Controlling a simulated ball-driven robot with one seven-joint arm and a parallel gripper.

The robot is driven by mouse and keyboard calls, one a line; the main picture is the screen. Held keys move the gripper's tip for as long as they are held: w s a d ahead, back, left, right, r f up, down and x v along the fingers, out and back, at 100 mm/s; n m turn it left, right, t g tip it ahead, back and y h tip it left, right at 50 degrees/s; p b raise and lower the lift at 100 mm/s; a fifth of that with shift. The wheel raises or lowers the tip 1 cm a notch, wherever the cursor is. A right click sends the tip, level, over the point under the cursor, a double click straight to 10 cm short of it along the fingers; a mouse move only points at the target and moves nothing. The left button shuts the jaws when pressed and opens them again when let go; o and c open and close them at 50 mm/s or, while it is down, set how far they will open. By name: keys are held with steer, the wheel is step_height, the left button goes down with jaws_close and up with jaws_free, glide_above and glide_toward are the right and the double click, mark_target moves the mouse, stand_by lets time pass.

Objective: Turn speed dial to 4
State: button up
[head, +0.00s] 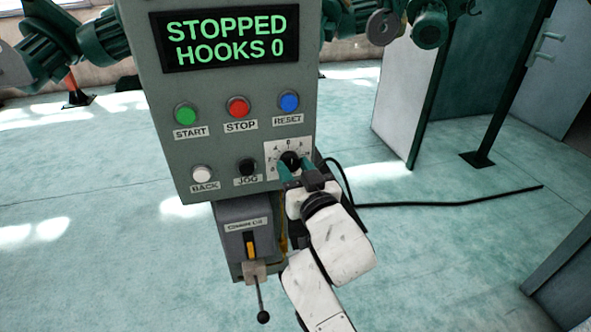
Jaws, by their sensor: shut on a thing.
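The speed dial (290,158) is a black knob on a white numbered plate (272,149) at the lower right of the grey control panel. My gripper (291,165) reaches up to it from below, with its green fingers shut on the knob from both sides. The gripper hides the lower part of the plate and some of its numbers. I cannot tell which number the knob points to. The display (225,38) above reads "STOPPED HOOKS 0".
A lower box with a lever (262,300) hangs left of my arm. A black cable (440,204) runs right across the floor.

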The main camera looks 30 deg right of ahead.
steer(key=shift+n+p, duration=0.3)
steer(key=shift+r+n+p, duration=0.15)
steer(key=shift+n+p, duration=0.8)
steer(key=shift+n, duration=0.25)
steer(key=shift+a+n+g+p, duration=0.1)
steer(key=shift+n+g+p, duration=0.3)
steer(key=shift+n+p, duration=1.35)
steer(key=shift+n+b, duration=0.4)
steer(key=shift+n, duration=0.25)
steer(key=o, duration=1.1)
steer(key=shift+c, duration=0.2)
